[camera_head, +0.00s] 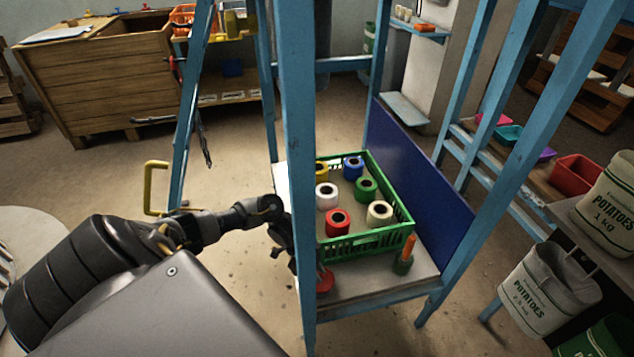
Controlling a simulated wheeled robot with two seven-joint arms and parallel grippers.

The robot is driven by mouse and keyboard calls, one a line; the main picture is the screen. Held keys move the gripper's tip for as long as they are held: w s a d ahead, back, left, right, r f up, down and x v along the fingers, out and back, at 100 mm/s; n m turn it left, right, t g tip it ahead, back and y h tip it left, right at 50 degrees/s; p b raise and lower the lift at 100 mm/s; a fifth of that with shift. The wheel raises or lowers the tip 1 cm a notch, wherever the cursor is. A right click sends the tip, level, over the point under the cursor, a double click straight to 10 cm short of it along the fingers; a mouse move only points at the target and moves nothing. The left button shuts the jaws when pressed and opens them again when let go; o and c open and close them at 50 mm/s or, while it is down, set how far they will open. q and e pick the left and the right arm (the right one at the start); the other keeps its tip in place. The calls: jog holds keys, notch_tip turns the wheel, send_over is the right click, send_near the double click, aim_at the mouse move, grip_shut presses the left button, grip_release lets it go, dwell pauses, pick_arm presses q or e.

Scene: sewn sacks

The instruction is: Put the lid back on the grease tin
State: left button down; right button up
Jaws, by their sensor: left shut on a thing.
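My left gripper (291,253) reaches the near left corner of the stand's shelf and is partly hidden behind a blue post. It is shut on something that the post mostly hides. A small red piece (325,281) shows just right of the post, low over the shelf's front, and seems to be what it holds. I cannot tell whether this is the lid. A small green pot (402,265) with an orange handle upright in it stands at the shelf's front right. I cannot clearly make out the grease tin. My right gripper is not in view.
A green crate (372,243) with several coloured spools fills much of the shelf (422,271). The blue post (298,160) stands close beside my left gripper. A dark blue panel (418,190) closes the right side. Potato sacks (545,290) hang at the right.

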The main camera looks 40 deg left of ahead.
pick_arm(q)
jog(key=shift+s+r, duration=0.1)
dwell(0.7)
jog(key=shift+p, duration=0.35)
jog(key=shift+f+p, duration=0.2)
jog(key=shift+p, duration=0.2)
dwell(1.7)
jog(key=c, duration=0.7)
grip_release()
jog(key=shift+c, duration=0.2)
jog(key=shift+s, duration=0.1)
